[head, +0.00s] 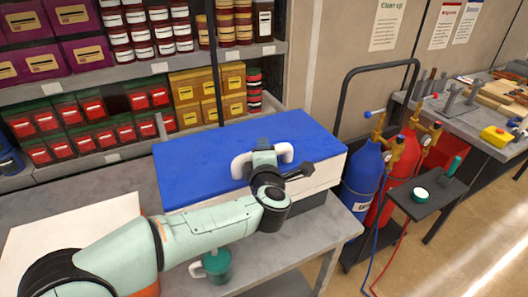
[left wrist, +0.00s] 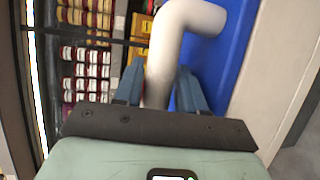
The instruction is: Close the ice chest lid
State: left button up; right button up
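The ice chest (head: 320,178) stands on the grey table, with a pale body and a blue lid (head: 205,160). The lid lies flat over the body with no visible gap along the front. A thick white handle (head: 240,166) stands on the lid; in the left wrist view the handle (left wrist: 185,25) bends above the blue lid (left wrist: 222,75). My left gripper (head: 264,150) is at the handle. In the left wrist view its blue fingers (left wrist: 162,80) straddle the handle and appear to press on both sides. My right gripper is not in view.
A green mug (head: 217,265) stands on the table (head: 285,255) in front of the chest, below my left arm. Shelves of jars and boxes (head: 95,128) stand behind. A cart with blue (head: 362,178) and red (head: 402,172) gas cylinders stands close to the right.

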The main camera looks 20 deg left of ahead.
pick_arm(q)
jog(key=b+v, duration=0.1)
jog(key=v, duration=1.2)
jog(key=shift+b, duration=0.3)
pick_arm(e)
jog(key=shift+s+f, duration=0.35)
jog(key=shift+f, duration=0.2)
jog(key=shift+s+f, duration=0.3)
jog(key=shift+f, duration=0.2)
pick_arm(q)
jog(key=shift+s, duration=0.1)
